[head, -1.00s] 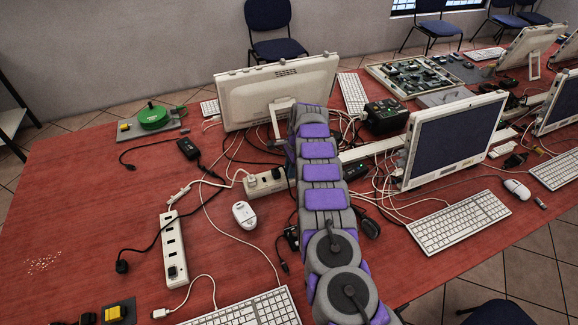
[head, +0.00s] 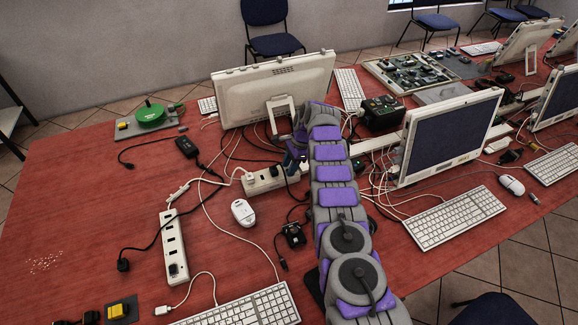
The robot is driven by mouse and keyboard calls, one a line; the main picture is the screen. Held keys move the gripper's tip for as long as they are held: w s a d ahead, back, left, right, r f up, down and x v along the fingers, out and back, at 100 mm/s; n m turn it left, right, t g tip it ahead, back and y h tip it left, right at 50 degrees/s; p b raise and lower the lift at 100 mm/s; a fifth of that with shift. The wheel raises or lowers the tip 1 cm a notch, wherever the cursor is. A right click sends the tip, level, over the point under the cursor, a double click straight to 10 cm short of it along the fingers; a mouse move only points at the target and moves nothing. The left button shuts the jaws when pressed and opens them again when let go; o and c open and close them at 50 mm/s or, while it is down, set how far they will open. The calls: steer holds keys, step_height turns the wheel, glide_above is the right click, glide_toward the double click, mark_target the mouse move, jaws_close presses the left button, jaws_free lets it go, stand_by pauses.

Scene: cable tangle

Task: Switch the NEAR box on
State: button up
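The near box is most likely the small dark plate with a yellow block (head: 119,311) at the bottom left edge of the view. It is partly cut off, and its switch position cannot be told. My arm reaches up the middle of the table and bends left at its far end. My gripper (head: 292,158) points down over the white power strip (head: 262,183) behind the mouse, far to the right of and beyond the near box. Its fingers are small and partly hidden, so I cannot tell whether they are open or hold anything.
Another yellow block beside a green disc (head: 150,115) sits at the far left. A white power strip (head: 172,235), a mouse (head: 243,212), a black adapter (head: 187,147) and loose cables lie between. A keyboard (head: 245,308) is at the front edge. Monitors stand behind. The left red tabletop is mostly clear.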

steer(key=shift+o, duration=0.3)
steer(key=shift+s, duration=0.1)
steer(key=shift+r, duration=0.15)
steer(key=shift+r, duration=0.9)
steer(key=shift+r+p, duration=0.4)
steer(key=shift+p, duration=0.3)
steer(key=shift+r+p, duration=0.4)
steer(key=shift+a+r+p, duration=0.1)
steer(key=shift+a+p, duration=0.05)
steer(key=shift+p, duration=1)
steer(key=shift+s+a+p, duration=0.1)
steer(key=shift+s+p, duration=0.1)
steer(key=shift+p, duration=0.8)
